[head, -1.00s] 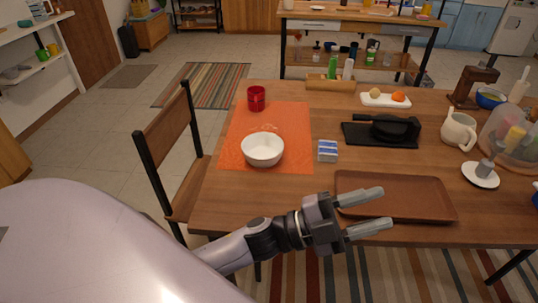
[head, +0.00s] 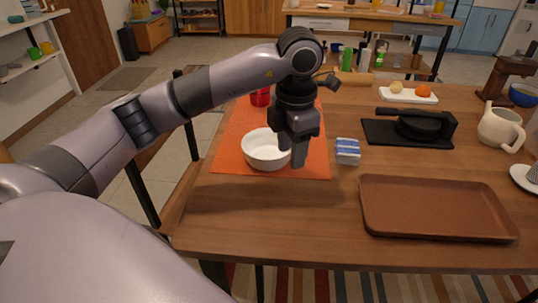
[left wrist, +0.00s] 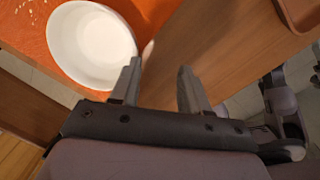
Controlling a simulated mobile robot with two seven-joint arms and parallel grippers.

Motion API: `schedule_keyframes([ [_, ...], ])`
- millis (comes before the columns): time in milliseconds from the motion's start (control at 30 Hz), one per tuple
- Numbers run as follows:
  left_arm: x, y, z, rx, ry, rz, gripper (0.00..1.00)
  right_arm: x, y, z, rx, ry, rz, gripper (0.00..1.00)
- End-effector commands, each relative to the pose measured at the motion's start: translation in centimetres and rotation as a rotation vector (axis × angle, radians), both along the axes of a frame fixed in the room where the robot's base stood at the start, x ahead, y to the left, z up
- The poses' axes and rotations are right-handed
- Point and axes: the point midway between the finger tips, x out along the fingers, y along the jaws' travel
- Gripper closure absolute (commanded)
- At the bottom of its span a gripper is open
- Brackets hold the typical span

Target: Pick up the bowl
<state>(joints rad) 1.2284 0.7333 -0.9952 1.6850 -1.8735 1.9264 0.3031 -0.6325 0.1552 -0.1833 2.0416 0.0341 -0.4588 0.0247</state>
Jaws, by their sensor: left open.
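The white bowl (head: 262,150) stands upright on the orange placemat (head: 228,150) on the wooden table. In the left wrist view the bowl (left wrist: 90,42) is at the upper left, beside the left finger. My left gripper (head: 298,158) points down at the bowl's right side and overlaps its right rim in the head view. In the left wrist view the left gripper (left wrist: 158,82) is open, with nothing between its fingers. One finger is close to the bowl's rim; I cannot tell whether it touches. My right gripper is not in view.
A blue and white box (head: 347,151) sits just right of the gripper. A brown tray (head: 435,208) lies at the right front. A red cup (head: 260,97) stands behind the bowl. A black pan on a board (head: 420,130) and a cream pitcher (head: 500,128) are further right. A chair (head: 178,195) is at the left.

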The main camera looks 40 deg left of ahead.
Motion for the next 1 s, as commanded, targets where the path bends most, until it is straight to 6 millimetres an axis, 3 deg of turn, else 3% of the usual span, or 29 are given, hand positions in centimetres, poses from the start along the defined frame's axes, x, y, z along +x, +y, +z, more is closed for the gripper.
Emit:
schedule_keyframes([
  [100,0.4,2.1,0.9,0.085,-0.024,0.044,0.54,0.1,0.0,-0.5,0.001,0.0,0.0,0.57],
  [200,0.5,2.8,0.5,0.109,-0.025,0.057,0.54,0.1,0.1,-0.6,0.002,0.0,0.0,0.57],
  [467,0.7,3.1,-1.8,0.108,-0.025,0.057,0.54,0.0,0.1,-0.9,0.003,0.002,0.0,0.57],
  [700,1.1,3.7,-5.3,0.106,-0.025,0.056,0.54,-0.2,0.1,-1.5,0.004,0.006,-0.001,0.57],
  [967,1.2,3.8,-5.7,0.105,-0.027,0.054,0.54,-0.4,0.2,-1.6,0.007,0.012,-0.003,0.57],
  [1000,1.2,3.7,-5.7,0.105,-0.027,0.054,0.64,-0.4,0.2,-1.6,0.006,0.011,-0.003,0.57],
])
